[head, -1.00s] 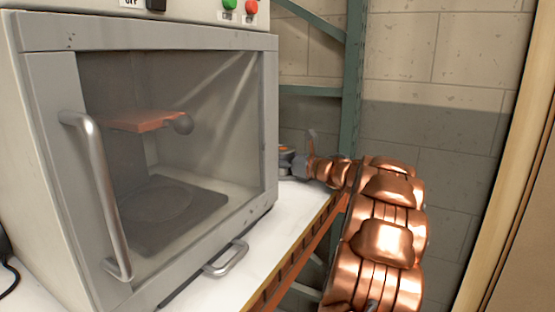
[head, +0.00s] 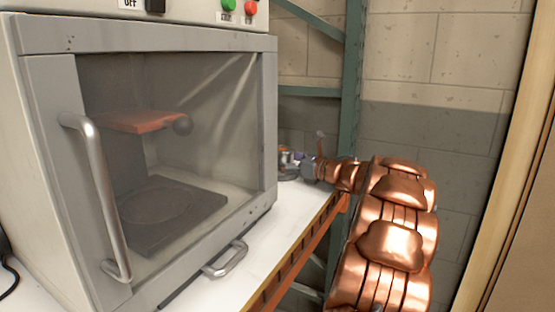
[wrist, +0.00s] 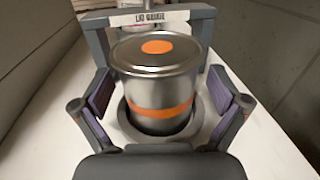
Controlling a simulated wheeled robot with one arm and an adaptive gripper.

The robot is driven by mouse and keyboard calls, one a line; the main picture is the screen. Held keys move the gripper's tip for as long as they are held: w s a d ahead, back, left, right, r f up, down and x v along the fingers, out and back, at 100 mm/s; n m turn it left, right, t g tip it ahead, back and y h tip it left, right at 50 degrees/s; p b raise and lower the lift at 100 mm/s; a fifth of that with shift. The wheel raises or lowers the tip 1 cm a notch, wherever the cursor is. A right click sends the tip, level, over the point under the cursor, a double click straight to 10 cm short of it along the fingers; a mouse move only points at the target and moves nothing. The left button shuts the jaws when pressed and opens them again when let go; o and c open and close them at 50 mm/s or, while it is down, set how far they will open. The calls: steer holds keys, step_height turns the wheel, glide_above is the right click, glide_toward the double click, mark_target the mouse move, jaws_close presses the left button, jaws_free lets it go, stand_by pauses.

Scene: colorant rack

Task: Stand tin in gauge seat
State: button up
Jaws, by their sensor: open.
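A metal tin (wrist: 155,85) with an orange dot on its lid and an orange band stands upright in the wrist view. Its base sits inside the round grey gauge seat (wrist: 200,137), with the ring around it. Behind it is a grey arch (wrist: 103,40) labelled "LID GAUGE". My gripper (wrist: 164,92) is open, with a purple-padded finger on each side of the tin and a gap at both. In the head view my gripper (head: 303,165) is at the far end of the counter, and the tin (head: 284,156) shows small and partly hidden beside it.
A large grey oven-like cabinet (head: 150,40) with a glass door and bar handle (head: 95,190) stands left of my arm. The white counter (head: 290,205) has a narrow free strip along its orange front edge. A green upright post (head: 352,90) and a block wall stand behind.

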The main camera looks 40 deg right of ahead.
mark_target(293, 162)
steer(key=s, duration=0.3)
steer(key=s+d, duration=0.1)
steer(key=s, duration=0.4)
steer(key=shift+s+d, duration=0.2)
steer(key=shift+s, duration=0.45)
